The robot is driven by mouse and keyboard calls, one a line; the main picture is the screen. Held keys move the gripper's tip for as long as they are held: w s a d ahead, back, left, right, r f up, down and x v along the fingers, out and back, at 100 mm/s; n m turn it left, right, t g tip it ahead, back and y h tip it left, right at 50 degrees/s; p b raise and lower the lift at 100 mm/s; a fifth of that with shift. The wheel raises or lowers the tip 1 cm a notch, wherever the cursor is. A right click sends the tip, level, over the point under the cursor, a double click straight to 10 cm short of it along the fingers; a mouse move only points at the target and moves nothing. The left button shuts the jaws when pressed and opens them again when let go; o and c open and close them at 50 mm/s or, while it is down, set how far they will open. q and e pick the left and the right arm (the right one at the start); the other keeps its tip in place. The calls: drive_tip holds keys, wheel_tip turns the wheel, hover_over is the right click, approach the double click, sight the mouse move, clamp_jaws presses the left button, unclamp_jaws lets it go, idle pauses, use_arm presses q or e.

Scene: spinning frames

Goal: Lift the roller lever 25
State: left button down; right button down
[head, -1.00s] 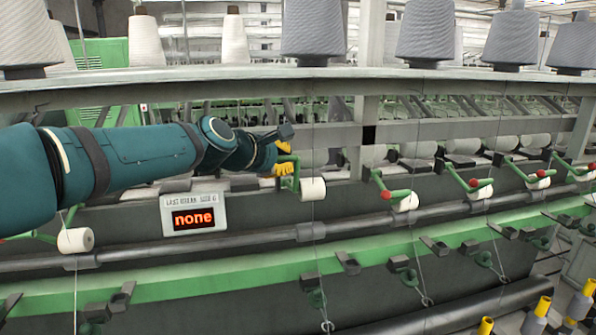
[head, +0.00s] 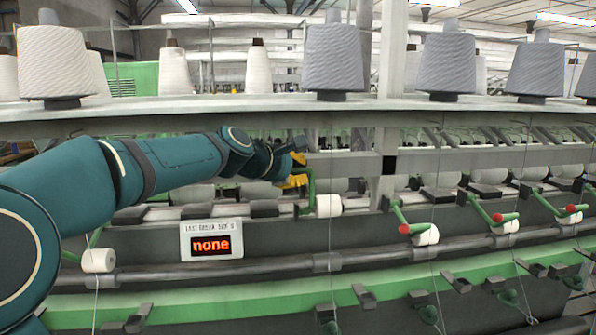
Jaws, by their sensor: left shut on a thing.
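A green roller lever (head: 310,188) with a white roller (head: 328,205) stands right of the display, and its arm is near vertical. My left gripper (head: 297,172), with yellow fingertips, is shut on this lever near its top. The fingers partly hide the lever's upper end and its knob. No number shows on the lever, so I cannot read 25. My right gripper is not in view.
More green levers with red knobs and white rollers, such as this lever (head: 401,216), line the right. A display (head: 211,240) reads "none". A shelf (head: 250,118) with yarn cones (head: 333,58) runs above my left arm. Thin threads hang in front.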

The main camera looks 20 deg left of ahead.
use_arm(q)
drive_tip(key=c, duration=1)
unclamp_jaws()
drive_tip(key=shift+w+a, duration=0.15)
drive_tip(key=shift+a, duration=0.05)
drive_tip(key=shift+w+a+f, duration=0.1)
drive_tip(key=shift+w, duration=0.1)
drive_tip(key=shift+s, duration=0.25)
drive_tip(key=v, duration=1.1)
drive_tip(key=shift+s+a, duration=0.1)
drive_tip(key=shift+s, duration=0.25)
